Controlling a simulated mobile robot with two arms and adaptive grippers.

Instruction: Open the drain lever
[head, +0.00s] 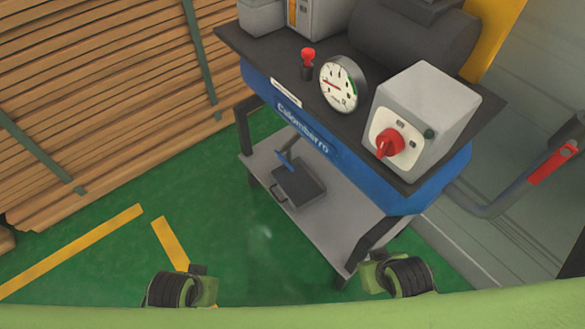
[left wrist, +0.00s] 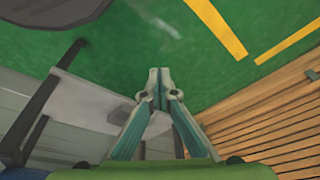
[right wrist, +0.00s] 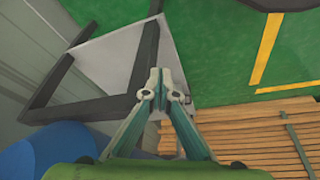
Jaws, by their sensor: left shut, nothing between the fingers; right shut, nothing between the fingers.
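A small red-topped lever (head: 308,58) stands upright on the dark top of a blue machine cart (head: 310,133), left of a round gauge (head: 341,84). A blue handle (head: 285,158) stands on a dark tray (head: 298,186) on the cart's lower shelf (head: 336,205). I cannot tell from labels which is the drain lever. My left gripper (left wrist: 158,86) is shut and empty in the left wrist view, with the grey shelf behind it. My right gripper (right wrist: 160,86) is shut and empty in the right wrist view, near a dark cart leg. Neither gripper shows in the head view.
A grey control box (head: 432,108) with a red rotary switch (head: 388,143) sits on the cart top's right. A bent handle with a red grip (head: 552,166) extends right of the cart. Stacked planks (head: 90,90) lie left. Green floor (head: 240,235) in front is clear.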

